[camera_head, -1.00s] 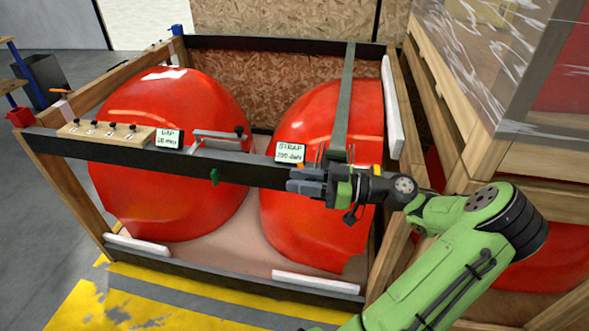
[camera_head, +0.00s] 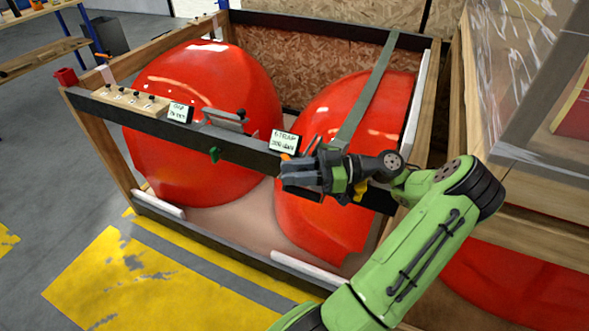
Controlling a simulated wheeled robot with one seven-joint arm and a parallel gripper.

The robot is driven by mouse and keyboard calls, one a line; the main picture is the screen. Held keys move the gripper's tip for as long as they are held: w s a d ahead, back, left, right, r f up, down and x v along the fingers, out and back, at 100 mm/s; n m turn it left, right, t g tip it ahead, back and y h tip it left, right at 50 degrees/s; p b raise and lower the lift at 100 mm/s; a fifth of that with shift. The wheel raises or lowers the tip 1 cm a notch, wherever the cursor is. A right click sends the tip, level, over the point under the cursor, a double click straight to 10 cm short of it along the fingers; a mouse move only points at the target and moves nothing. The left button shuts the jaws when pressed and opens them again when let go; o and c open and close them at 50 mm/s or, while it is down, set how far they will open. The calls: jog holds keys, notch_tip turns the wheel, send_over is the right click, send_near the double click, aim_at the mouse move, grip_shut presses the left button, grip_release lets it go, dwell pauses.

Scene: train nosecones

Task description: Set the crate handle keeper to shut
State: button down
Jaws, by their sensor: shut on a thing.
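My gripper (camera_head: 290,173) is at the front beam of the crate (camera_head: 235,148), just below the STRAP card (camera_head: 284,142). It is shut on a small part by the lower end of the green-grey strap (camera_head: 365,100). My fingers and wrist hide most of that part, and I cannot tell whether it is the crate handle keeper or how it is set. A small orange piece (camera_head: 285,157) shows just above my fingertips. A yellow piece (camera_head: 361,190) shows behind my wrist.
Two red nosecones (camera_head: 200,110) (camera_head: 320,215) lie in the crate. The beam also carries a wooden peg block (camera_head: 120,98), a GAP card (camera_head: 180,112), a grey bar (camera_head: 222,121) and a green knob (camera_head: 215,155). A wrapped crate (camera_head: 540,90) stands close on the right. Floor at front left is clear.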

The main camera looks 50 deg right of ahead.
jog(key=shift+r, duration=0.1)
jog(key=c, duration=0.9)
grip_release()
notch_tip(320, 180, up, 10)
jog(key=p, duration=0.3)
jog(key=shift+p, duration=0.35)
